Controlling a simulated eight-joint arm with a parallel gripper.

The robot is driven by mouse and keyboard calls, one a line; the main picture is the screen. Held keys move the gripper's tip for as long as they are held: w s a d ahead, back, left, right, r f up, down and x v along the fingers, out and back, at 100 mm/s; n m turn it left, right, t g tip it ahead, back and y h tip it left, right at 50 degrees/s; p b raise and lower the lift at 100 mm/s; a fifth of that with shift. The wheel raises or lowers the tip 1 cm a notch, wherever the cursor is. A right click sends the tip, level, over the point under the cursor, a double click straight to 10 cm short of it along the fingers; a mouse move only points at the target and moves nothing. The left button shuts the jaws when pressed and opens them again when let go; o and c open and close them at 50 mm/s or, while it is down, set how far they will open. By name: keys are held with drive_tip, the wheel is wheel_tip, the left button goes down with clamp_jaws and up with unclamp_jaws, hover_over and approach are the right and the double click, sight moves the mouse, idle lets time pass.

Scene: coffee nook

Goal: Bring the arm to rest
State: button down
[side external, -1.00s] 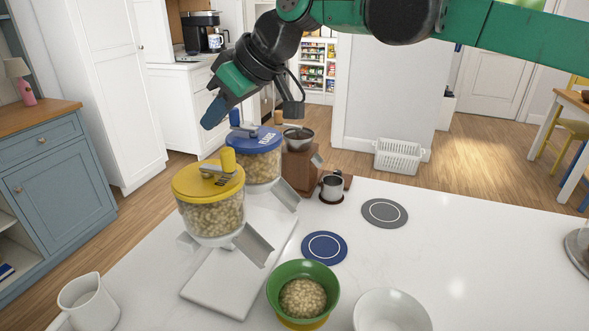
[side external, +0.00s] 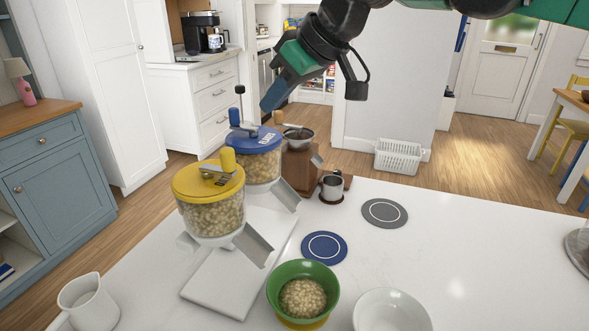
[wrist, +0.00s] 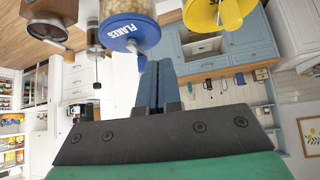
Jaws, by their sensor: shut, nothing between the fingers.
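My gripper (side external: 268,104) is in the upper middle of the side view, pointing down and left, in the air above and near the blue-lidded dispenser. Its blue fingers are shut with nothing between them. They also show together in the wrist view (wrist: 155,85). My gripper appears apart from everything. The blue-lidded dispenser (side external: 262,163) and the yellow-lidded dispenser (side external: 214,212) stand upright on a white base, both holding pale flakes. In the wrist view the blue lid (wrist: 128,38) reads "FLAKES", and the yellow lid (wrist: 205,14) is at the top.
The counter's right side is mostly clear.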

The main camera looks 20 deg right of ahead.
drive_tip(key=s+d+f+m+h, duration=0.4)
drive_tip(key=s+d+f+m, duration=0.2)
drive_tip(key=s+d+f, duration=0.8)
drive_tip(key=d, duration=0.3)
drive_tip(key=shift+s+d+f+m+h, duration=0.15)
drive_tip(key=shift+s+d+m+h, duration=0.2)
drive_tip(key=shift+s+m+h, duration=0.05)
